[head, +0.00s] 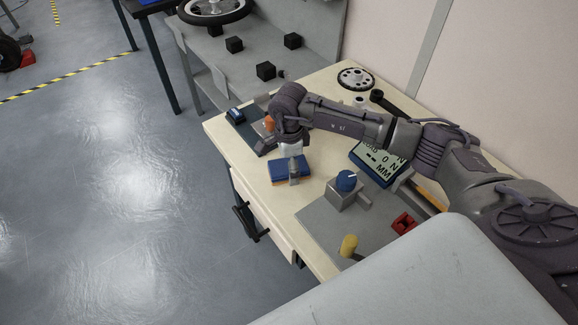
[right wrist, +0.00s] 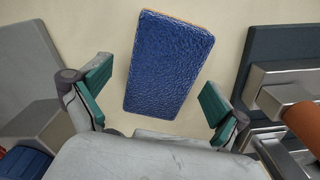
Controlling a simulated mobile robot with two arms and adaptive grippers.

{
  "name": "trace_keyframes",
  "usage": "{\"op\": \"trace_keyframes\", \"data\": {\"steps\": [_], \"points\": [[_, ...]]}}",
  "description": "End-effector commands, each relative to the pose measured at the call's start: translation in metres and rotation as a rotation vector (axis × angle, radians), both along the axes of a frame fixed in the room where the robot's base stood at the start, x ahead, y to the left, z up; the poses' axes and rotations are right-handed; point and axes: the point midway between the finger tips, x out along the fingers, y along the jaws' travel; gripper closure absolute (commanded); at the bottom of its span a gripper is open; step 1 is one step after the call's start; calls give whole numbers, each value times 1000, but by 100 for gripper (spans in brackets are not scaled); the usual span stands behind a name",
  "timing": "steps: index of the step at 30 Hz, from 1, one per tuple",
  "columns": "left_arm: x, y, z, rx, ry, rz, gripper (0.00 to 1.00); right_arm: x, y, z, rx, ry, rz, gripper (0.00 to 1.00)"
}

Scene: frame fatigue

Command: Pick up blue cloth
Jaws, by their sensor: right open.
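The blue cloth (head: 291,172) lies on the cream table, a folded rectangular pad with an orange-tan layer at its edge. In the right wrist view the cloth (right wrist: 168,64) fills the middle, its textured blue face toward the camera. My right gripper (head: 293,178) is over the cloth in the head view, hiding part of it. In the right wrist view the right gripper (right wrist: 155,100) is open, one green-padded finger on each side of the cloth's near end, with nothing held. My left gripper is not in view.
A grey fixture with a blue knob (head: 346,181) stands right of the cloth. A display (head: 380,160) is behind it. A dark base with an orange cylinder (right wrist: 303,121) is close beside the right gripper. A red part (head: 403,223) and yellow knob (head: 349,243) are nearer.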

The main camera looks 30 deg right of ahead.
Motion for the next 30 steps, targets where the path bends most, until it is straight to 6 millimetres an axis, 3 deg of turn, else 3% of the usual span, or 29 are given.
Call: {"op": "trace_keyframes", "data": {"steps": [8,21,30], "points": [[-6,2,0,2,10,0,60,0,0,-4,1,0,1,2],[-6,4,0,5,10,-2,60,0,0,-3,1,0,1,72],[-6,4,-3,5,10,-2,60,1,0,9,0,-3,1,72]]}}
